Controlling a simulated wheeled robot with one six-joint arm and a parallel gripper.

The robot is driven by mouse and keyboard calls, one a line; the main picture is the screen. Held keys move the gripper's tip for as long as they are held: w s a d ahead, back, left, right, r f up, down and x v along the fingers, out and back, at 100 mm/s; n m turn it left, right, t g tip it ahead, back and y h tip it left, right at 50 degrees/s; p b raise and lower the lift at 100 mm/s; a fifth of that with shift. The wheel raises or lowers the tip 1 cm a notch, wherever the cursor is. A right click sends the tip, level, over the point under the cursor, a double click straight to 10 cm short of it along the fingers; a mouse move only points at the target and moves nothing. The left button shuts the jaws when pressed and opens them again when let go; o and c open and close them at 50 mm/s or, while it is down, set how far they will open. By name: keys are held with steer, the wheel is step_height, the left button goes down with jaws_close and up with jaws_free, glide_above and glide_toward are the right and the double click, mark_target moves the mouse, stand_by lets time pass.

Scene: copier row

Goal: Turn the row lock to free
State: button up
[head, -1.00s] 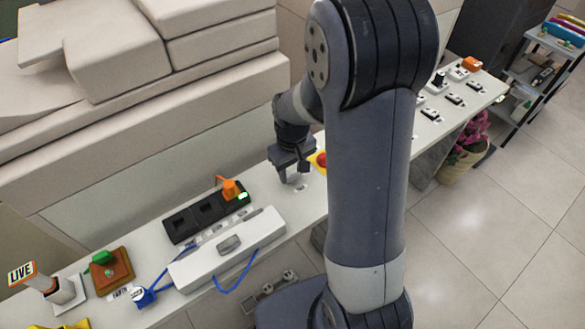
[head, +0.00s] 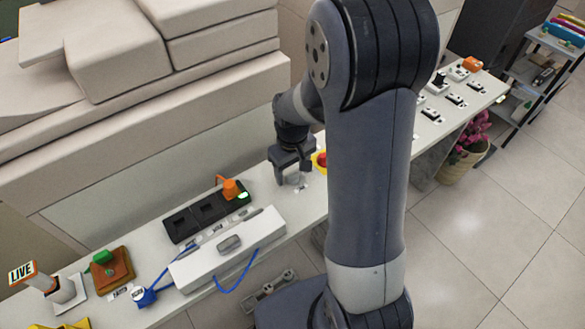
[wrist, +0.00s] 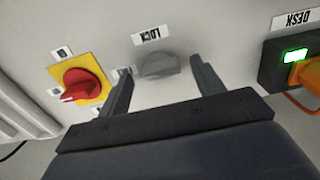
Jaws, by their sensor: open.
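The row lock is a small grey knob (wrist: 158,67) on the pale desk top, beside an upside-down LOCK label (wrist: 152,36) in the wrist view. My gripper (wrist: 160,65) is open, one finger on each side of the knob, with visible gaps on both sides. Whether the fingertips are level with the knob I cannot tell. A small label (wrist: 121,73) left of the knob is partly covered by the left finger and unreadable. In the head view my gripper (head: 291,178) is low over the desk, and the knob is small and unclear between its fingers.
A red rotary switch (wrist: 82,84) on a yellow plate sits close left of my gripper in the wrist view. A black dock (wrist: 290,62) with a green light and orange plug is at the right. A white box (head: 228,248) with a blue cord lies on the desk.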

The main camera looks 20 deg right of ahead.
steer(key=shift+r, duration=0.1)
step_height(320, 180, up, 11)
steer(key=p, duration=0.1)
steer(key=shift+f, duration=0.2)
stand_by(0.4)
step_height(320, 180, down, 11)
steer(key=shift+f+b, duration=0.1)
steer(key=shift+b, duration=0.45)
steer(key=shift+m, duration=0.3)
steer(key=shift+r, duration=0.25)
